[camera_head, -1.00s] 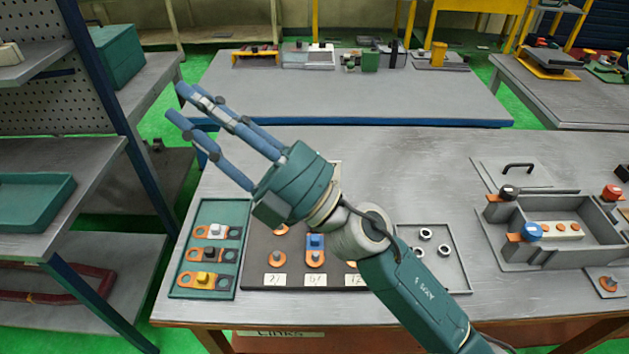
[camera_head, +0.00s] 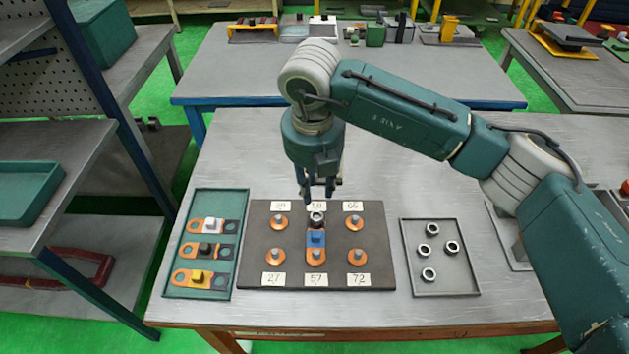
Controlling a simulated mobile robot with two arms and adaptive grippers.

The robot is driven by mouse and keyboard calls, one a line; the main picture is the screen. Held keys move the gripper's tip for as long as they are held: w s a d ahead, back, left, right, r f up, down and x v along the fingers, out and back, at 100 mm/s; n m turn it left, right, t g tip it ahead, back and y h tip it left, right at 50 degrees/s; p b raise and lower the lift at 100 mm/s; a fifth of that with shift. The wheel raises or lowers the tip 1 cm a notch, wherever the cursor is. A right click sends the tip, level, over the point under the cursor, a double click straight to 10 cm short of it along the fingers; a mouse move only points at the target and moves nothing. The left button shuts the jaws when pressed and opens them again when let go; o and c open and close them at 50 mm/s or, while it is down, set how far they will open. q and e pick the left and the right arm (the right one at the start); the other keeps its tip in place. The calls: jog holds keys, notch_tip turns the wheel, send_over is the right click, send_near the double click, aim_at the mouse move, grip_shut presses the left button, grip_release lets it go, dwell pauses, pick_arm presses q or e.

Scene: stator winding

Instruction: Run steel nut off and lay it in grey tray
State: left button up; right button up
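The steel nut (camera_head: 317,218) sits on the top middle stud of a dark board, at the upper end of a link with a blue block (camera_head: 316,238). My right gripper (camera_head: 319,194) points straight down just above and behind this nut. Its fingers look spread, with nothing visible between them. I cannot tell whether a finger touches the nut. The grey tray (camera_head: 473,291) lies to the right of the board and holds several nuts (camera_head: 428,275). My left gripper is out of view.
The dark board (camera_head: 374,238) has copper-coloured terminals and number labels. A green tray (camera_head: 213,294) with three links lies left of it. My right arm spans above the table's right side and hides much of the grey box there. Bare table (camera_head: 400,180) lies behind the trays.

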aim_at(317, 217)
jog(key=f+p, duration=0.1)
jog(key=f, duration=0.2)
jog(key=f+p, duration=0.1)
jog(key=f, duration=0.2)
jog(key=f+p, duration=0.1)
jog(key=f, duration=0.2)
jog(key=shift+w+d, duration=0.1)
jog(key=shift+w, duration=0.3)
jog(key=shift+w+f, duration=0.1)
jog(key=shift+f, duration=0.65)
jog(key=shift+c, duration=0.5)
grip_shut()
jog(key=shift+w+f+n+b, duration=0.1)
jog(key=shift+f+n+b, duration=0.1)
jog(key=shift+n+b, duration=0.7)
jog(key=shift+c, duration=1.9)
grip_release()
jog(key=shift+r, duration=0.25)
grip_shut()
